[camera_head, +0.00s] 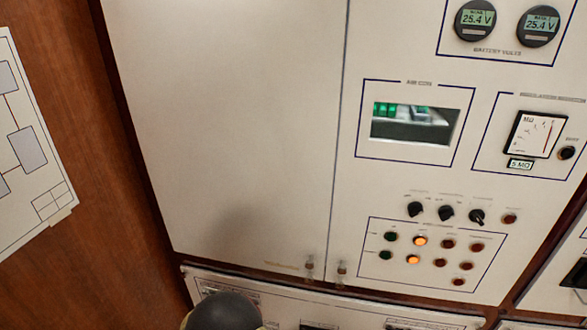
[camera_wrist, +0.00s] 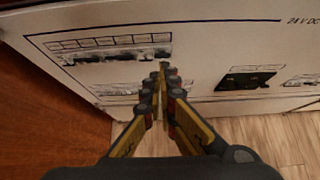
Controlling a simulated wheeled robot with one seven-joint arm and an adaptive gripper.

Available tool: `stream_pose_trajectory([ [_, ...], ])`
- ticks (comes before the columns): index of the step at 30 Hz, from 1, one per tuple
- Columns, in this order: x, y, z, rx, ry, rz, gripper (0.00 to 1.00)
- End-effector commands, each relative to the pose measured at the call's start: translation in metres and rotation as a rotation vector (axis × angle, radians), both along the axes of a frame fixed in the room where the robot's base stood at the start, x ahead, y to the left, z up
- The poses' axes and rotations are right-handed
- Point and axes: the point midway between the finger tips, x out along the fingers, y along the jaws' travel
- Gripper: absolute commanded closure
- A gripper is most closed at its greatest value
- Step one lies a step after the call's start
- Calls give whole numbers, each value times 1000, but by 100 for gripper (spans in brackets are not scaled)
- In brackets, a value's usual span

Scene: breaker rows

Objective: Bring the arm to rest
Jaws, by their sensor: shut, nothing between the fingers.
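My gripper (camera_wrist: 161,82) shows in the wrist view with its yellow and dark fingers together and nothing between them. It points toward a white lower panel (camera_wrist: 195,45) with a row of dark breakers (camera_wrist: 110,56) at the left. I cannot tell whether the fingertips touch the panel. In the head view only a dark rounded part of my arm (camera_head: 224,310) shows at the bottom edge; the fingers are hidden there.
A white cabinet front (camera_head: 230,120) stands above the lower panel. To its right are knobs (camera_head: 446,213), lit lamps (camera_head: 420,241) and a meter (camera_head: 535,135). A wood wall (camera_head: 75,100) is at the left. Wood floor (camera_wrist: 285,138) shows below the panel.

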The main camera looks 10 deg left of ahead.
Motion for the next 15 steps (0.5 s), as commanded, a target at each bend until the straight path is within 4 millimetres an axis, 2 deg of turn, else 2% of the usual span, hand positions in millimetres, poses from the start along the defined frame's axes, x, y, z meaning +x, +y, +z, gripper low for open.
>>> stream_pose_trajectory([
  [3, -4, -11, -3, 40, 5, -79, 100],
  [8, -33, -65, -19, 68, 51, -292, 100],
  [11, -53, -94, -6, 113, 65, -452, 100],
  [15, -71, -138, 31, 208, 69, -708, 100],
])
